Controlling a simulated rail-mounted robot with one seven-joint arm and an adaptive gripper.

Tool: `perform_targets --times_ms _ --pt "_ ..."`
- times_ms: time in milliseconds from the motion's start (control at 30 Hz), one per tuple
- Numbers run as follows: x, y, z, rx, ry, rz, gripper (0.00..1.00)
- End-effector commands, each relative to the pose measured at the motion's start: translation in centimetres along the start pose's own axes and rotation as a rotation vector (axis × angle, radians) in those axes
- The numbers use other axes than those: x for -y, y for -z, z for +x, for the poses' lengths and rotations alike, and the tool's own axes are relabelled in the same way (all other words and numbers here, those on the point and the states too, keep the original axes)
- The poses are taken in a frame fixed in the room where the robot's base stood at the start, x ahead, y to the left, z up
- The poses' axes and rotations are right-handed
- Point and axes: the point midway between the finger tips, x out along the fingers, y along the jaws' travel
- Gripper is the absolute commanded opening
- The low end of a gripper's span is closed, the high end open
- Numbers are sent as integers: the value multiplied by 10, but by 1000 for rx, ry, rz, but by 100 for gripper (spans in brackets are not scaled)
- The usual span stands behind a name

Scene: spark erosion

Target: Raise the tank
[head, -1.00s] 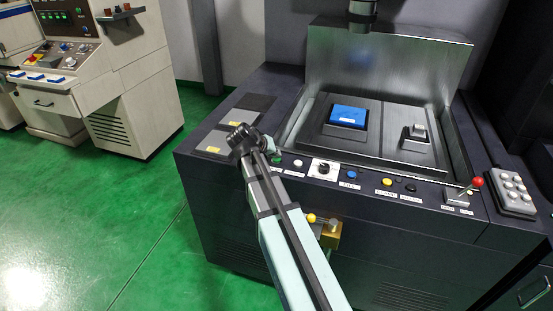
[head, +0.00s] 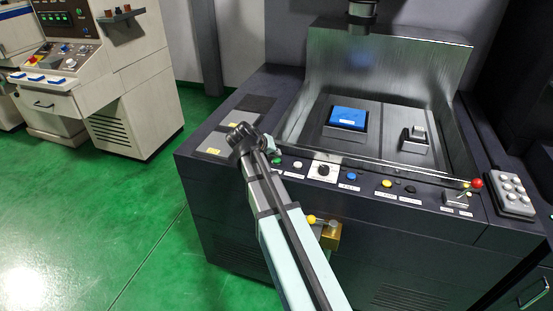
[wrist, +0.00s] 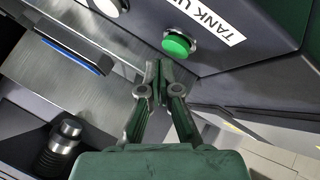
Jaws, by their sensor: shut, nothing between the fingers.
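The tank (head: 415,58) is a grey metal-walled basin in the top of the dark machine. Its front rim runs just behind the button row. A green button (wrist: 178,45) sits on the front panel beside a white label (wrist: 212,18) of which "TANK U" is readable; the button also shows in the head view (head: 277,160). My gripper (wrist: 160,70) is shut and empty, its fingertips close beside the green button. I cannot tell whether they touch it. In the head view my arm largely hides the fingers.
A blue-topped block (head: 348,117) and a small metal fixture (head: 415,138) stand inside the tank. Right of the green button are a knob (head: 322,171), several other buttons, a red-balled lever (head: 477,183) and a keypad (head: 513,196). A yellow-knobbed brass part (head: 330,236) is on the front.

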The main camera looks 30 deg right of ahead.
Motion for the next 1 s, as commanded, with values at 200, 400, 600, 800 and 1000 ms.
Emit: perform_targets --times_ms 200,400,600,800,1000 --pt "-1 2 -2 0 0 0 0" --pt "-2 2 -2 -1 0 0 0" --pt "-7 8 -10 -2 0 0 0" --pt "-17 17 -23 -2 0 0 0" --pt "-25 26 -35 -1 0 1 0"
